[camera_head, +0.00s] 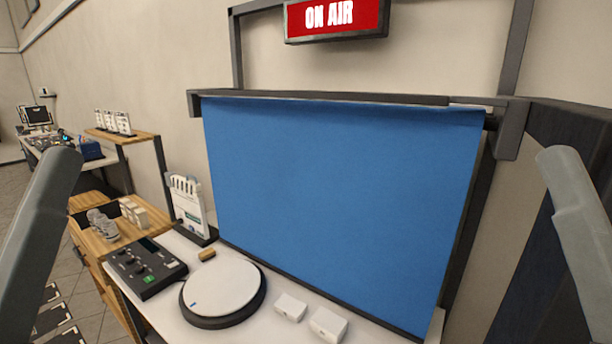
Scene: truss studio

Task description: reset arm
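My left arm (38,235) comes in at the left edge as a grey link, raised in front of the side shelves. My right arm (580,222) comes in at the right edge, raised in front of the dark panel. Neither gripper nor its fingertips show in the head view, so I cannot see whether they hold anything. Both visible arm links appear apart from the table objects.
A white table holds a round turntable (222,287), a black control box (146,267), two small white boxes (290,307) (328,324), a small brown block (207,254) and a white stand (187,205). A blue backdrop (340,200) rises behind, under an ON AIR sign (335,17).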

